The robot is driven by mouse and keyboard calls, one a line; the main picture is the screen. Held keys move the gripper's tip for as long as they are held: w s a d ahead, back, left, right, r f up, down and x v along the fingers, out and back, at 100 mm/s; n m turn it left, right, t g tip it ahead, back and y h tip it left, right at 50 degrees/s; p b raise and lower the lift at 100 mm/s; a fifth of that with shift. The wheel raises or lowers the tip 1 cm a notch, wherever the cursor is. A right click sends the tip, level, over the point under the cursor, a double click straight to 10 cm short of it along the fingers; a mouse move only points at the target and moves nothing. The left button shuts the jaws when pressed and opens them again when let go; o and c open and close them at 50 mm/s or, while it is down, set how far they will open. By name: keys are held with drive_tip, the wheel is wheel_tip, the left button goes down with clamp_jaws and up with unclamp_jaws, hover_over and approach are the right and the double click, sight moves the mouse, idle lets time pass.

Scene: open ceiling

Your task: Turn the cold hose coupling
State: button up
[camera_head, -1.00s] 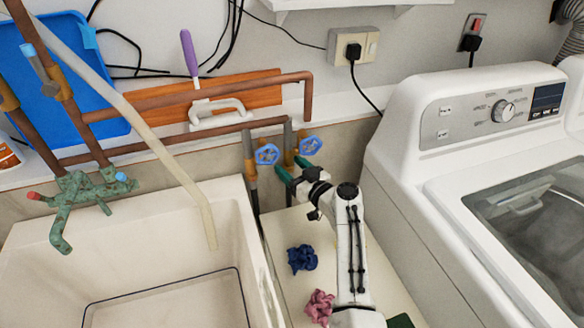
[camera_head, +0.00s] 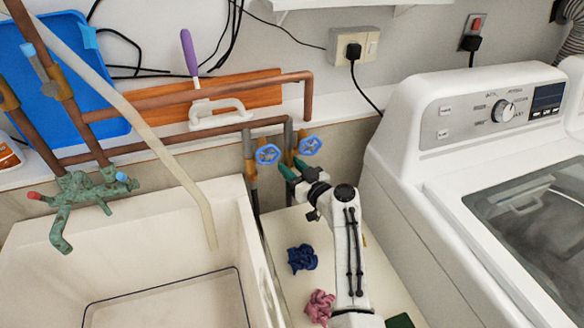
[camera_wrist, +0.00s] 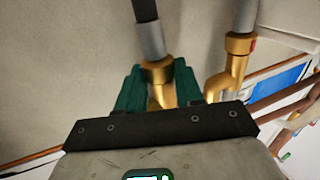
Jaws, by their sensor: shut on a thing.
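My gripper (camera_head: 293,169) with green fingers reaches the pipes below the two blue valve wheels, at the right one (camera_head: 310,145). In the wrist view my gripper (camera_wrist: 158,92) is shut on the brass hose coupling (camera_wrist: 157,70), one finger on each side. A grey sleeve and a black hose (camera_wrist: 145,10) run from this coupling to the top of the picture. The lower part of the coupling is hidden by the gripper body. In the head view the arm and fingers hide the coupling. The left valve wheel (camera_head: 267,154) is free.
A second brass fitting (camera_wrist: 238,50) with a red mark and grey hose end stands close beside the held coupling. The sink (camera_head: 235,215) is left, the washing machine (camera_head: 400,165) right. Blue (camera_head: 302,257) and pink (camera_head: 319,305) cloths lie below the gripper.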

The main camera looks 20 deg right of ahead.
drive_tip(key=shift+s+a+r+m+t+h+p, duration=0.2)
drive_tip(key=shift+m+h, duration=0.35)
drive_tip(key=shift+h, duration=0.4)
drive_tip(key=shift+w+a+f+m+t+h+p, duration=0.1)
drive_tip(key=shift+m+t+h+p, duration=0.15)
drive_tip(key=shift+m+h, duration=0.5)
drive_tip(key=h+p, duration=0.1)
drive_tip(key=m+h+p, duration=0.1)
drive_tip(key=m+h, duration=0.1)
drive_tip(key=shift+a+r+h+p, duration=0.25)
drive_tip(key=shift+h+p, duration=0.15)
drive_tip(key=shift+f+m+g+h+p, duration=0.15)
drive_tip(key=shift+m+g+h+p, duration=0.15)
drive_tip(key=shift+m+h+p, duration=0.55)
drive_tip(key=shift+f+m+g+h+p, duration=0.1)
drive_tip(key=shift+m+g+h+p, duration=0.35)
drive_tip(key=shift+h, duration=0.8)
drive_tip(key=o, duration=1)
drive_tip(key=shift+o, duration=0.2)
drive_tip(key=shift+d+f+t+b, duration=0.1)
drive_tip(key=shift+f+t+b, duration=0.05)
drive_tip(key=shift+t+b, duration=0.2)
